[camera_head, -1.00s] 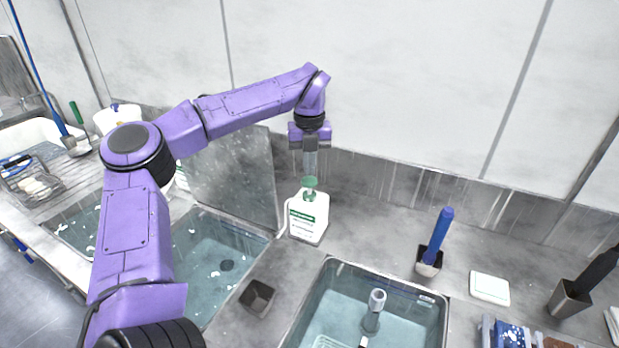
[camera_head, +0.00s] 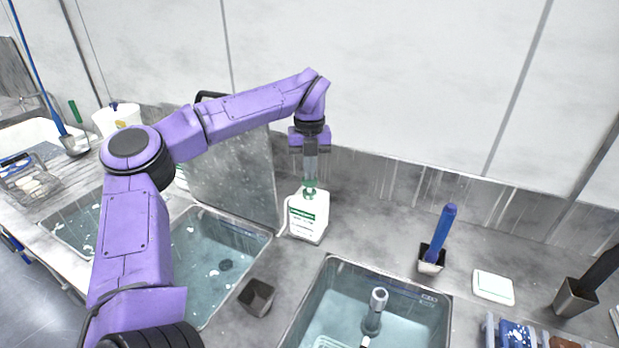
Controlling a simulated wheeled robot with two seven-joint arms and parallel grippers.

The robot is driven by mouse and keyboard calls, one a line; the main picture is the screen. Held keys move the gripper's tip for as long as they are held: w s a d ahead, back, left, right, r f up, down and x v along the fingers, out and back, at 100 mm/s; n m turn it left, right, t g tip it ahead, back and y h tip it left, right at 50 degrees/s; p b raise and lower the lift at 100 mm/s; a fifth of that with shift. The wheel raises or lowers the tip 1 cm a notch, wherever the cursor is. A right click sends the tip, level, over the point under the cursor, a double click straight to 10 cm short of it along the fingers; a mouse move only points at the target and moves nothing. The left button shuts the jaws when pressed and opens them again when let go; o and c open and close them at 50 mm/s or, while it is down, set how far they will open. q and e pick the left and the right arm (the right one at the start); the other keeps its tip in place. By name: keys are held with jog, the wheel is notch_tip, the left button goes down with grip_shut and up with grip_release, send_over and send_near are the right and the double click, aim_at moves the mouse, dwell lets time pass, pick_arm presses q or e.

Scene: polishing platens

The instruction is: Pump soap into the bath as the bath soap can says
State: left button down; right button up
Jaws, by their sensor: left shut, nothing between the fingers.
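A white soap can (camera_head: 308,218) with a green label and a green pump head (camera_head: 309,193) stands upright on the counter by the back wall. My left gripper (camera_head: 310,180) points straight down over it, shut and empty, with its fingertips at the pump head, which sits low near the can's top. The fingers partly hide the pump. A bath (camera_head: 335,266) with clear water and a grey upright post (camera_head: 375,312) lies in front right of the can. Another bath (camera_head: 262,236) with water and white flecks lies to the left. My right gripper is out of view.
A grey panel (camera_head: 235,175) stands behind the left bath. A small dark cup (camera_head: 257,297) sits between the baths. A blue-handled tool (camera_head: 440,232) in a holder, a white block (camera_head: 493,287) and a dark-handled tool (camera_head: 600,270) stand on the right.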

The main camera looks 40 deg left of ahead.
pick_arm(q)
jog(key=shift+f+b, duration=0.3)
jog(key=shift+f, duration=0.25)
jog(key=shift+r+p, duration=1.4)
jog(key=shift+r, duration=0.3)
jog(key=shift+f, duration=0.15)
jog(key=shift+f+b, duration=1.4)
jog(key=shift+f, duration=0.1)
jog(key=shift+r, duration=0.1)
jog(key=shift+r+p, duration=1.25)
jog(key=shift+r, duration=0.25)
jog(key=shift+f, duration=0.1)
